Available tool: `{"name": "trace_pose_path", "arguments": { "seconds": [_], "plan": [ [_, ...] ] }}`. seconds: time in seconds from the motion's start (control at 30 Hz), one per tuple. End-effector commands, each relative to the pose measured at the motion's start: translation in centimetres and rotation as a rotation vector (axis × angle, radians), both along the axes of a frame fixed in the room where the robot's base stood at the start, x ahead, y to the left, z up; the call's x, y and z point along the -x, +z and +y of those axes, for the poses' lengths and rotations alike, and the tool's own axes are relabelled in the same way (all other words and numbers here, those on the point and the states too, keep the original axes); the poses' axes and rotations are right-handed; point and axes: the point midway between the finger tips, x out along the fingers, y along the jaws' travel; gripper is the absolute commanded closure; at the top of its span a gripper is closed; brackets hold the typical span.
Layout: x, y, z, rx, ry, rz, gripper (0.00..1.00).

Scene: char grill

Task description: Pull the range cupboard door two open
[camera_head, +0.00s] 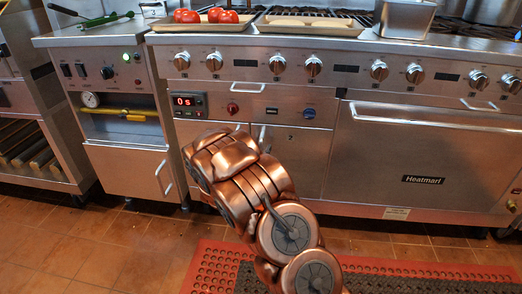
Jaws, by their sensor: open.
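The range cupboard door two (308,162) is a flat steel panel low on the range, with a small dark mark like a "2" near its top. It looks closed. Its upright bar handle (262,134) shows at its left edge, just above and right of my copper-coloured arm. My arm covers the lower left of this door and most of the cupboard front to its left. My gripper's fingers do not show; they are hidden behind my own arm links.
A wide Heatmarl oven door (430,150) with a long bar handle stands to the right. A narrow cabinet (130,171) with a handle stands to the left. Knobs line the range above. A red mat (214,262) lies on the tiled floor. Tomatoes (222,16) lie on a tray on top.

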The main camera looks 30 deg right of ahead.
Motion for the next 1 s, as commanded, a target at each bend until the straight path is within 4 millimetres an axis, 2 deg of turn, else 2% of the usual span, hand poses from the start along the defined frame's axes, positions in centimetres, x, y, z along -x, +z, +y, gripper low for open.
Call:
{"name": "trace_pose_path", "arguments": {
  "seconds": [0.1, 0.5, 1.0],
  "plan": [
    [0.01, 0.01, 0.01, 0.000, 0.000, 0.000, 0.59],
    [0.00, 0.02, 0.01, 0.001, 0.000, -0.001, 1.00],
    [-0.02, 0.04, 0.05, 0.001, 0.001, -0.001, 1.00]
  ]
}}
